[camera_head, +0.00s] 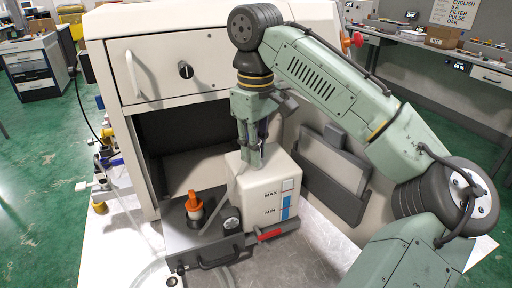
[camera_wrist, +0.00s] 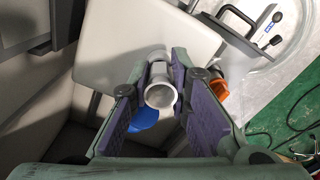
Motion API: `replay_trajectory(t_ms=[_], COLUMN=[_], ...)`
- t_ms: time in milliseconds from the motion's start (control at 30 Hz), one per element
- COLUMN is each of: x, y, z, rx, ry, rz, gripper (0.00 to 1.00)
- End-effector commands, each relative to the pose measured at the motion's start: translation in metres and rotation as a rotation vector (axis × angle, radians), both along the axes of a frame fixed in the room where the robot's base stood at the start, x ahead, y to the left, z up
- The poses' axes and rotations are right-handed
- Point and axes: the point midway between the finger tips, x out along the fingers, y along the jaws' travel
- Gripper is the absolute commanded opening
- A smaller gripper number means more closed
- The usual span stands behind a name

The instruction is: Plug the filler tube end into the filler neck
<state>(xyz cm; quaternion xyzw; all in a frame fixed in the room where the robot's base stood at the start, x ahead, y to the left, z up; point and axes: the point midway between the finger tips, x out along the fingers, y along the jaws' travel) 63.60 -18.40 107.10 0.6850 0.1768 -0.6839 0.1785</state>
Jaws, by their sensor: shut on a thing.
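A white tank (camera_head: 268,190) with MAX and MIN marks and a blue level bar stands upright on a dark grey base. My gripper (camera_head: 250,160) points down at its top. In the wrist view, my gripper (camera_wrist: 160,75) is shut on a pale grey round-mouthed tubular piece (camera_wrist: 160,96) between its purple pads. I cannot tell whether this piece is the filler neck or the tube end, nor how it meets the tank. A blue part (camera_wrist: 144,119) shows just below it. An orange-and-white fitting (camera_head: 195,206) stands on the base left of the tank; its orange part also shows in the wrist view (camera_wrist: 219,88).
The dark grey base (camera_head: 190,243) has a front handle, a round black knob and a red lever (camera_head: 270,234). A clear hose (camera_head: 150,272) curves at front left. The white machine cabinet (camera_head: 165,45) with an open bay stands close behind. Bare tabletop lies at front right.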

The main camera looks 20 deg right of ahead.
Motion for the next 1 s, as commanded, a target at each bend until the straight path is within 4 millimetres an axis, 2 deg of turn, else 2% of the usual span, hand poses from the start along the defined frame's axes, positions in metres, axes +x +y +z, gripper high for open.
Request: replay_trajectory(t_ms=[33,733,767,1000], x=[-0.0014,-0.0015,-0.0015,-0.0014], y=[0.0006,0.0010,0.0009,0.0008], z=[-0.0057,-0.0095,-0.0095,-0.0091], rx=[0.003,0.003,0.003,0.003], ry=[0.012,0.013,0.013,0.012], rz=[0.004,0.005,0.005,0.004], gripper=[0.00,0.00,0.18,0.34])
